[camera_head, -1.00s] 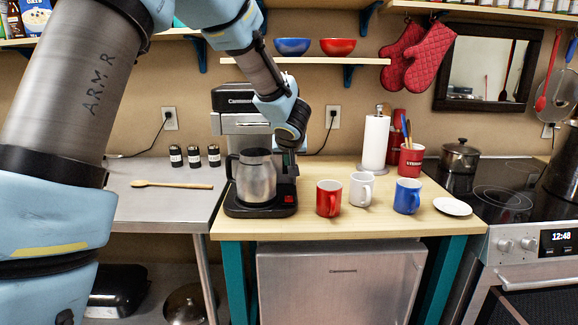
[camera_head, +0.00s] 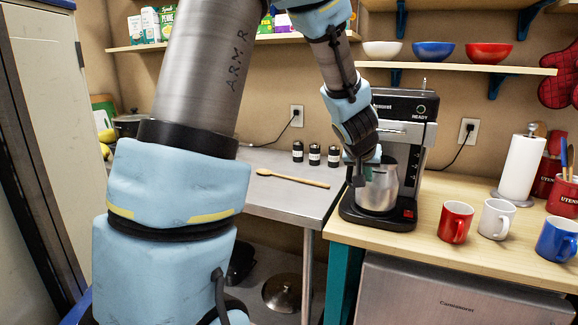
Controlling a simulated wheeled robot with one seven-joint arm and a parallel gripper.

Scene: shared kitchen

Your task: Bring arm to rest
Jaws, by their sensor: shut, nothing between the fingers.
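My arm rises from the lower left and reaches over to the coffee machine (camera_head: 415,112). My gripper (camera_head: 360,180) points down in front of the coffee machine and overlaps the left side of the steel carafe (camera_head: 381,188) in the picture. The gripper is small and partly dark here; its fingers hold nothing that I can see. I cannot tell whether it touches the carafe. The carafe stands on the machine's base, and its handle is hidden behind the gripper. The machine's display reads "READY".
Red (camera_head: 455,222), white (camera_head: 496,218) and blue (camera_head: 557,239) mugs stand on the wooden counter to the right. A wooden spoon (camera_head: 292,179) and three dark jars (camera_head: 314,154) are on the metal table (camera_head: 270,200). Shelves with bowls (camera_head: 433,51) hang above. A tall white cabinet (camera_head: 62,120) stands left.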

